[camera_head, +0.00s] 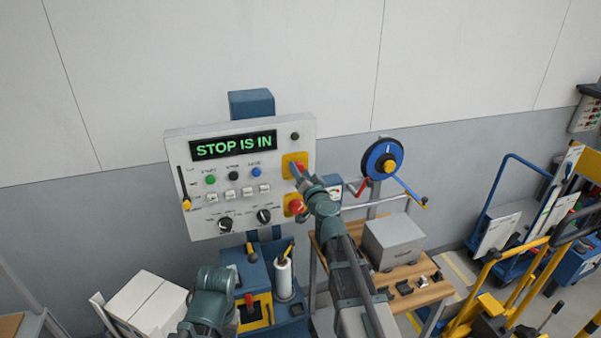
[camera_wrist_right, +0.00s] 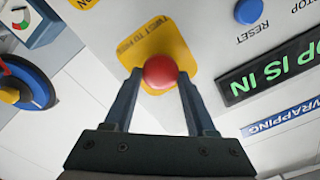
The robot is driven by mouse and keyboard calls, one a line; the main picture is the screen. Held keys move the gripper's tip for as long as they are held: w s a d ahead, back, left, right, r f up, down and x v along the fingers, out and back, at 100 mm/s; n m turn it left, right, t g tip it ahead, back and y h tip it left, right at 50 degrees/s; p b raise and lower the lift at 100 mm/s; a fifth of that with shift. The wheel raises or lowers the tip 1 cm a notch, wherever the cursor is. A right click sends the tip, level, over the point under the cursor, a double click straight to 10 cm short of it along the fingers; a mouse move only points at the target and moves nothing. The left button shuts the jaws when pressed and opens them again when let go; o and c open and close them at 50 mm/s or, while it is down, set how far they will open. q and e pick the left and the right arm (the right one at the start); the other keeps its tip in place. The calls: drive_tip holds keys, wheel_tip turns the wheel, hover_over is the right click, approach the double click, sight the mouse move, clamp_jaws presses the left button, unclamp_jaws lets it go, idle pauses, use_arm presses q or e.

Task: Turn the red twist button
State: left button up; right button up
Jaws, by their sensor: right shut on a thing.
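The red twist button (camera_wrist_right: 160,71) sits on a yellow plate with printed lettering in the right wrist view. My right gripper (camera_wrist_right: 160,82) has one finger on each side of the button and is shut on it. In the head view my right gripper (camera_head: 298,173) reaches the upper yellow plate (camera_head: 288,159) at the right of the white control panel (camera_head: 185,150) and mostly hides the button. The green display (camera_head: 234,146) reads "STOP IS IN". Part of my left arm shows at the bottom of the head view, but I see no left gripper fingers.
A second red button (camera_head: 296,206) on a yellow plate sits just below my right gripper. Coloured buttons, switches and two black knobs (camera_head: 264,216) fill the panel. A blue wheel (camera_head: 383,159) with a crank and a wooden bench with a grey box (camera_head: 393,242) stand to the right.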

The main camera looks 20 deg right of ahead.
idle(0.5)
drive_tip(key=o, duration=1.4)
drive_tip(key=shift+c, duration=0.2)
drive_tip(key=shift+s, duration=0.1)
